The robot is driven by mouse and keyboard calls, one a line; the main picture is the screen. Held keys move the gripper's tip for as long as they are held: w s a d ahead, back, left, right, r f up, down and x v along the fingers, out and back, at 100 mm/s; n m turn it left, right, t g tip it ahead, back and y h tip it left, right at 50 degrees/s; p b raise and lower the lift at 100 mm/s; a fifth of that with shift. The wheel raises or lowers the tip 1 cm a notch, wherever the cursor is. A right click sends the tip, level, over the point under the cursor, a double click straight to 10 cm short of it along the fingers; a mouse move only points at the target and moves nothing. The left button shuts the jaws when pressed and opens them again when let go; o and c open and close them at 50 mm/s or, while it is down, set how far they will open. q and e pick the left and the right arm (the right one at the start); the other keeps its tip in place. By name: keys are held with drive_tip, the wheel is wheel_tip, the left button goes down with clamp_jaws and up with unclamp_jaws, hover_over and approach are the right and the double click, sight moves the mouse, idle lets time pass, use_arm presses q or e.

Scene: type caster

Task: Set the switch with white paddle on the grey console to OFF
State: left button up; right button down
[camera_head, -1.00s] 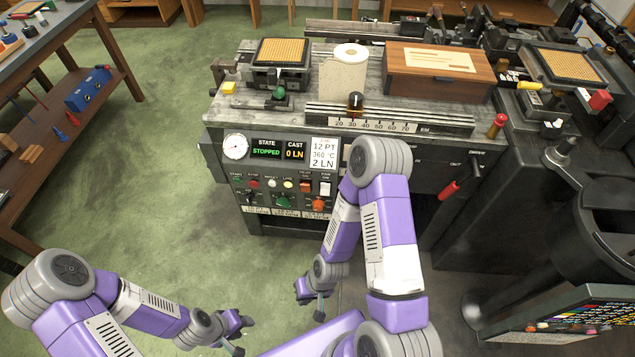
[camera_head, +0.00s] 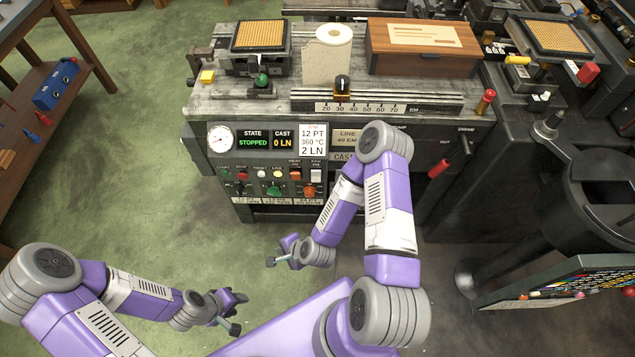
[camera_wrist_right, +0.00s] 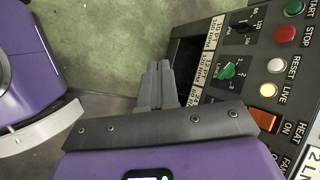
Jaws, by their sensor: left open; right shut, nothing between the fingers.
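The grey console (camera_head: 222,178) stands ahead with a row of controls on its front. The switch with the white paddle (camera_head: 316,176) is at the right of that row, under the FAN label. Its ON or OFF position is too small to tell. The wrist view shows the console face (camera_wrist_right: 245,75) at the right, but I cannot make out the white paddle there. My right gripper (camera_head: 272,261) is shut and empty, below and in front of the console, apart from it; its closed fingers also show in the wrist view (camera_wrist_right: 158,85). My left gripper (camera_head: 238,312) is open and empty at lower left.
An orange HEAT rocker (camera_head: 294,175) sits left of the white paddle, also in the wrist view (camera_wrist_right: 263,119). A green knob (camera_head: 275,191) and several buttons are close by. A red-handled lever (camera_head: 438,168) is at the right. Green floor is free at the left.

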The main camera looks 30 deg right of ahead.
drive_tip(key=w+d+r+m+t+h, duration=0.1)
drive_tip(key=w+d+r+m+h, duration=0.1)
drive_tip(key=d+r+m+h, duration=0.2)
drive_tip(key=w+d+r+m+t+h+p, duration=0.1)
drive_tip(key=d+m+h, duration=0.4)
drive_tip(key=m, duration=1.6)
drive_tip(key=w+d+r+t, duration=0.1)
drive_tip(key=d+r, duration=0.1)
drive_tip(key=d, duration=0.3)
drive_tip(key=shift+d+r+p, duration=0.2)
drive_tip(key=shift+r+p, duration=0.1)
drive_tip(key=shift+r, duration=0.1)
drive_tip(key=shift+w, duration=0.1)
drive_tip(key=b, duration=0.3)
approach(318, 180)
drive_tip(key=x, duration=0.5)
drive_tip(key=shift+a+f, duration=0.1)
drive_tip(key=shift+f, duration=0.2)
drive_tip(key=shift+w+d+f, duration=0.2)
drive_tip(key=shift+w+d, duration=0.15)
drive_tip(key=shift+w, duration=0.15)
drive_tip(key=shift+b, duration=0.3)
